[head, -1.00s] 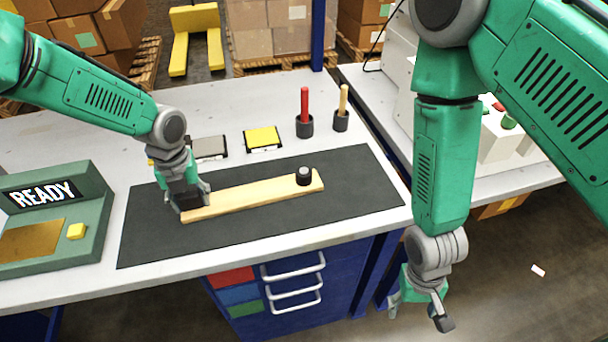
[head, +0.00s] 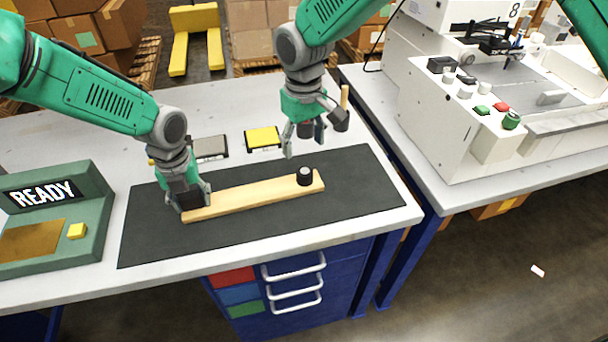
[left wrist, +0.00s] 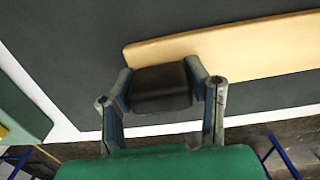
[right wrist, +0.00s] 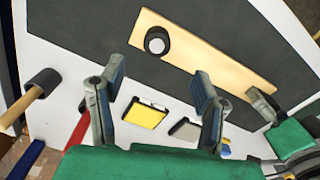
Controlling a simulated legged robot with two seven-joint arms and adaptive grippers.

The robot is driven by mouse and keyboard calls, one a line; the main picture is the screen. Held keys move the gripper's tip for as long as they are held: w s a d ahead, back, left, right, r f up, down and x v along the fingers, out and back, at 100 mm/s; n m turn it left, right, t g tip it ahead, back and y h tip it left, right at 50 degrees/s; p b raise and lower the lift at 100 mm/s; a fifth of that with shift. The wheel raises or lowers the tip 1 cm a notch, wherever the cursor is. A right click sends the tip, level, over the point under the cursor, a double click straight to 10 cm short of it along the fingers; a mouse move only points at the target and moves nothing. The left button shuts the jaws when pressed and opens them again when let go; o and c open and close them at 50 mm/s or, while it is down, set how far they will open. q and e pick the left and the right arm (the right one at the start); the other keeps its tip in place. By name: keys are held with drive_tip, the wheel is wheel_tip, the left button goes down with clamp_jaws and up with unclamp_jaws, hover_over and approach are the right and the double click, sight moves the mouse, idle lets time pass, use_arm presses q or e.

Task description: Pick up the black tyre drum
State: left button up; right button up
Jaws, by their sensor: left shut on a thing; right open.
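The black tyre drum (head: 305,175) is a short black cylinder with a pale top, upright on the right end of a wooden bar (head: 250,194). It also shows in the right wrist view (right wrist: 156,42), beyond my right fingertips. My right gripper (head: 304,142) is open and empty, above and behind the drum in the head view, apart from it. My left gripper (head: 187,202) is shut on a black block (left wrist: 161,88) at the bar's left end. The bar lies on a dark mat (head: 345,205).
Two dark cups with handles, one wooden-handled (head: 342,119), stand behind my right gripper. A yellow pad (head: 262,138) and a grey pad (head: 210,147) lie behind the mat. A green READY console (head: 50,215) stands at left, a white machine (head: 450,125) at right.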

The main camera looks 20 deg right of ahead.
sight(305, 171)
drive_tip(key=f, duration=1)
drive_tip(key=shift+w+d, duration=0.1)
drive_tip(key=shift+d, duration=0.1)
drive_tip(key=shift+r, duration=0.1)
drive_tip(key=c, duration=1.1)
